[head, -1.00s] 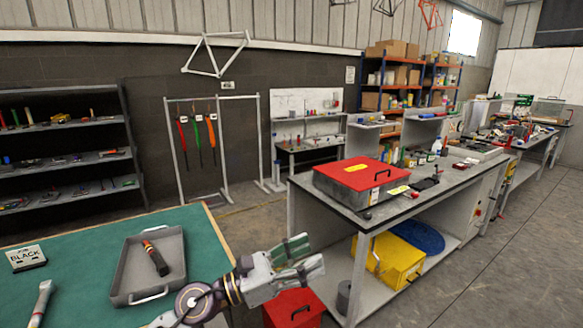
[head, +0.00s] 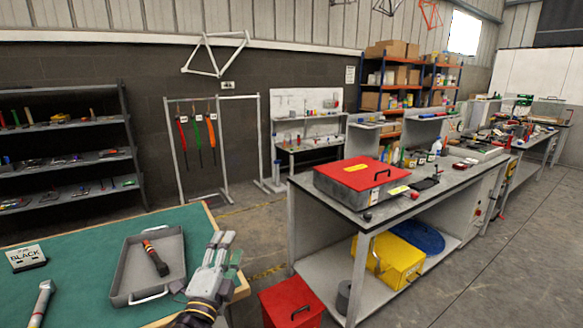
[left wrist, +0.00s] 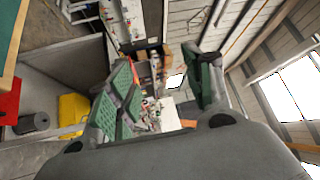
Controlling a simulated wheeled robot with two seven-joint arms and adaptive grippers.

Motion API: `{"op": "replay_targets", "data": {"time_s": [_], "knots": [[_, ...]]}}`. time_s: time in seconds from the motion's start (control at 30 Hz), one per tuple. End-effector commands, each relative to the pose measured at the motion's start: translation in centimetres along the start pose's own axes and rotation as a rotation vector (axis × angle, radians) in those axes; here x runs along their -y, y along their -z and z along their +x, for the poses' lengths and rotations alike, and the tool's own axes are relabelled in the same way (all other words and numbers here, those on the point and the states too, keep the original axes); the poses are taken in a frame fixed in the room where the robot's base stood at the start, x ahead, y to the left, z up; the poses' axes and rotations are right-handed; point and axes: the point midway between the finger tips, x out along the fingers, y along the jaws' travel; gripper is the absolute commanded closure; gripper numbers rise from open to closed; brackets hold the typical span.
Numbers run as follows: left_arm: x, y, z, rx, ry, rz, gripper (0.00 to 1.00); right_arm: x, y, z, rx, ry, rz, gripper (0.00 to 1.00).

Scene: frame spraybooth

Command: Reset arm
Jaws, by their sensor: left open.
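My left gripper (head: 222,250) is at the right edge of the green-topped table, pointing up and away, just right of the grey tray. In the left wrist view the left gripper (left wrist: 165,95) has its green-padded fingers spread apart with nothing between them. My right gripper is not in view.
The green table (head: 95,245) holds a grey tray (head: 122,297) with a black and red tool (head: 155,258) in it, a BLACK label (head: 27,256) and a silver tool (head: 43,300). A red bin (head: 292,303) stands on the floor beside a workbench (head: 410,205) with a red-lidded box (head: 358,175).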

Motion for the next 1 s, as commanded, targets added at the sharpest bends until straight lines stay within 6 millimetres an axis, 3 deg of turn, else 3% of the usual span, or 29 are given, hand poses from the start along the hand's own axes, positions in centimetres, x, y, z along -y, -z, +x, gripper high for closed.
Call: {"op": "replay_targets", "data": {"time_s": [0.27,0.5,0.8,1.0], "knots": [[-6.6,-5.2,-3.7,0.255,-0.243,-0.326,0.49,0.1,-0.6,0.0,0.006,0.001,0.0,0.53],[-12.5,-8.0,-8.9,0.485,-0.456,-0.579,0.49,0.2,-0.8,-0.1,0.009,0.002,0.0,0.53],[-18.9,-8.8,-17.7,0.786,-0.727,-0.854,0.49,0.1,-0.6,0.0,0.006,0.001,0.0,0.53],[-21.1,-8.3,-22.7,0.941,-0.864,-0.97,0.49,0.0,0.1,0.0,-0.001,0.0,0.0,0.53]]}}
